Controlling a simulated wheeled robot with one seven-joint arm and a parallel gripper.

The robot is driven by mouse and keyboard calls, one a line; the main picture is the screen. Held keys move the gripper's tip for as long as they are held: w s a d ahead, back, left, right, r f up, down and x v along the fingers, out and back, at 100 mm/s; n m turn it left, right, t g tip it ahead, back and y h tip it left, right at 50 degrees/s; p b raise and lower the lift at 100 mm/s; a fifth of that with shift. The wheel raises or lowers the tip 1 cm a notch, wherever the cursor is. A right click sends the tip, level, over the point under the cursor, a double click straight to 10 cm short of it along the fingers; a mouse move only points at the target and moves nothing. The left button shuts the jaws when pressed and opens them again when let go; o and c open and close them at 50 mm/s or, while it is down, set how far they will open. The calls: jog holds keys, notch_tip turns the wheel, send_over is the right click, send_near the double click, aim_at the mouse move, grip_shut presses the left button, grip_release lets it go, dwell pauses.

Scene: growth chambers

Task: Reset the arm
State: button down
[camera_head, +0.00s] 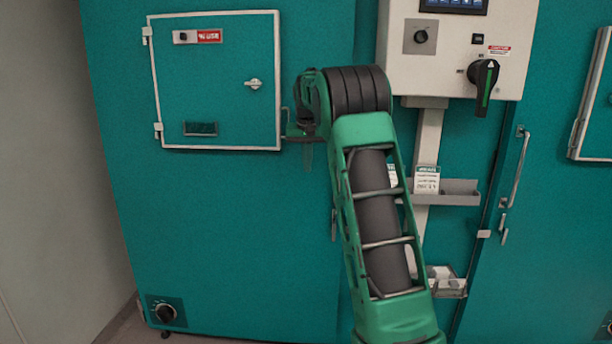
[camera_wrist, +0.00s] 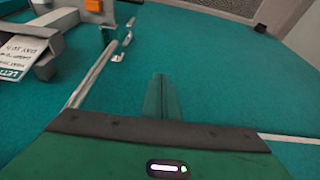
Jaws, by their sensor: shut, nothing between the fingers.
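My green arm rises from the bottom centre of the head view and bends at a black ribbed joint in front of the teal growth chamber (camera_head: 230,230). My gripper (camera_wrist: 162,82) shows in the wrist view as a narrow green pair of fingers, closed together with nothing between them. Teal chamber surface lies beyond the fingertips. In the head view the gripper is mostly hidden behind the arm's upper end, to the right of the small hatch door (camera_head: 225,100). That door is shut and has a silver latch (camera_head: 253,84).
A white control panel (camera_head: 450,60) with a black rotary switch (camera_head: 483,85) is right of the arm. Below it are a grey tray (camera_head: 460,195) with a card (camera_head: 427,180) and a lower holder (camera_head: 452,288). A long door handle (camera_head: 518,170) stands further right. A wall is at left.

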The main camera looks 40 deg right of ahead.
jog(key=v, duration=0.6)
jog(key=shift+s+a, duration=0.2)
jog(key=shift+s, duration=0.15)
jog(key=shift+r, duration=0.1)
jog(key=s+a+f+g+y, duration=0.1)
jog(key=s+a+f, duration=0.5)
jog(key=s, duration=0.9)
jog(key=s+a+f+n+g+y, duration=0.1)
jog(key=s+a+f, duration=0.6)
jog(key=s, duration=0.8)
jog(key=s+a+f, duration=0.7)
jog(key=s+a, duration=0.1)
jog(key=s, duration=0.7)
jog(key=shift+s+n+g+y, duration=0.35)
jog(key=shift+n+g+y, duration=0.05)
jog(key=shift+a, duration=0.1)
jog(key=shift+w+f, duration=0.25)
jog(key=shift+w, duration=0.4)
